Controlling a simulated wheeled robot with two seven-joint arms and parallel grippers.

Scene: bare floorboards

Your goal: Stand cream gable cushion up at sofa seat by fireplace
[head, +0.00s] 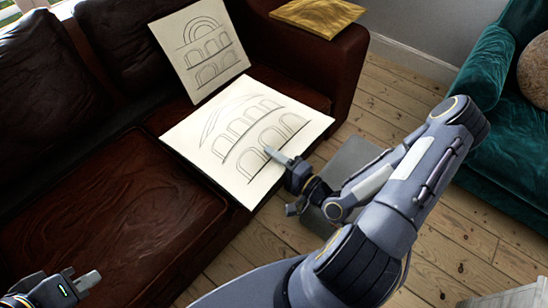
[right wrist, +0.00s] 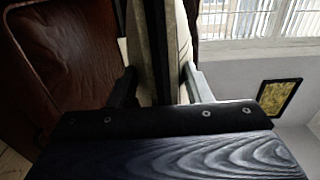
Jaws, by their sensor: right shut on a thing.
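A cream square cushion (head: 215,128) with dark line-drawn arches is over the right part of the brown leather sofa seat (head: 95,205), lying nearly flat with its near corner past the seat's front edge. My right gripper (head: 285,182) is shut on its right near edge, one finger above and one below. The right wrist view shows the cushion's edge (right wrist: 172,40) between both fingers (right wrist: 160,80). Whether the cushion touches the seat is unclear. My left gripper (head: 82,284) is at the lower left, away from the cushion; its jaw opening is unclear. No fireplace is in view.
A similar cream arch-drawn cushion (head: 199,48) leans against the sofa backrest behind the held one. A gold cushion or cloth (head: 318,14) lies on the sofa's far arm. A teal sofa (head: 490,80) stands right. The seat's left part is clear.

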